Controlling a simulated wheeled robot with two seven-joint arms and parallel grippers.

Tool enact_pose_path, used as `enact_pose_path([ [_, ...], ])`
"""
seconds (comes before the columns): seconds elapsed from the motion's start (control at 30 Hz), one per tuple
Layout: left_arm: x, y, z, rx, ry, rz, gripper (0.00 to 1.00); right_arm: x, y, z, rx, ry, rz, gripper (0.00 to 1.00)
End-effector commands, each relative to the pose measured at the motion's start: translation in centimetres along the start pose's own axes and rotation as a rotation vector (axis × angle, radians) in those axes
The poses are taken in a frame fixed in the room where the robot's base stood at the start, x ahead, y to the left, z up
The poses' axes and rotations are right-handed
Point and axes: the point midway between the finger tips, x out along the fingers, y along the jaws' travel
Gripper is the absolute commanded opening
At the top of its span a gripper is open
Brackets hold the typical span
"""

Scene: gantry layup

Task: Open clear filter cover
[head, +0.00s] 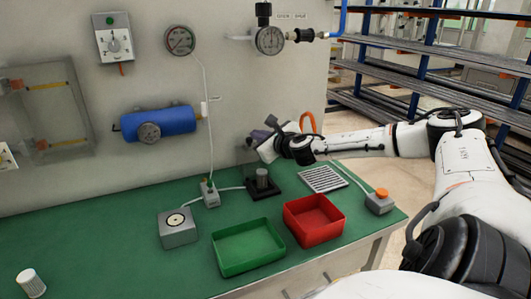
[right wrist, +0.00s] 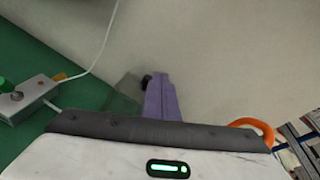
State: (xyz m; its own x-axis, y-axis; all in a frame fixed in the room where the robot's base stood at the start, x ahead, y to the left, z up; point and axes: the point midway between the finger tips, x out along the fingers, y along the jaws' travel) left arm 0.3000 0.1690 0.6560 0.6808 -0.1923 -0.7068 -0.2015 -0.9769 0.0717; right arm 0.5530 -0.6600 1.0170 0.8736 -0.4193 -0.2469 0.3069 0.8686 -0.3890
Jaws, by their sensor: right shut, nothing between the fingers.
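My right gripper (head: 258,137) is near the wall above the back of the green bench. Its purple fingers (right wrist: 162,98) are shut with nothing between them. Just below it stands a grey cylinder (head: 262,178) on a black square base. In the right wrist view a faint see-through panel (right wrist: 125,92) shows left of the fingertips; I cannot tell whether they touch it, or whether it is the filter cover. A large clear panel (head: 62,75) with yellow strips behind it is on the wall at far left. My left gripper is not in view.
A green tray (head: 248,270) and a red tray (head: 335,237) sit at the bench's front. A grey box (head: 178,240), a small valve box (head: 210,199), a slotted plate (head: 323,179) and an orange-button box (head: 379,203) surround the base. A white ribbed cylinder (head: 30,282) stands at left.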

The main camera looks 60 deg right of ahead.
Motion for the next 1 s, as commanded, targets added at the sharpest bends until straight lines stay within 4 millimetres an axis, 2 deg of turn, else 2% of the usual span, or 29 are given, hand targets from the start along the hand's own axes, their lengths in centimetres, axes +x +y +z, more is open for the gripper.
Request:
enact_pose_path([
  [0.23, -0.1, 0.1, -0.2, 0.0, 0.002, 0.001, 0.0, 0.2, -0.2, -0.1, 0.003, 0.0, 0.001, 0.0],
  [0.67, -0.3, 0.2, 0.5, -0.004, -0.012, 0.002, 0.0, 0.2, -0.2, -0.1, 0.002, 0.0, 0.001, 0.0],
  [0.77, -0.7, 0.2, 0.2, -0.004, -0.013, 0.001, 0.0, 0.0, -0.4, 0.4, 0.002, 0.0, 0.001, 0.0],
  [1.0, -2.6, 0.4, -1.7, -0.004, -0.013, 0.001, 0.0, -0.9, -2.1, 3.2, -0.002, -0.001, -0.002, 0.0],
])
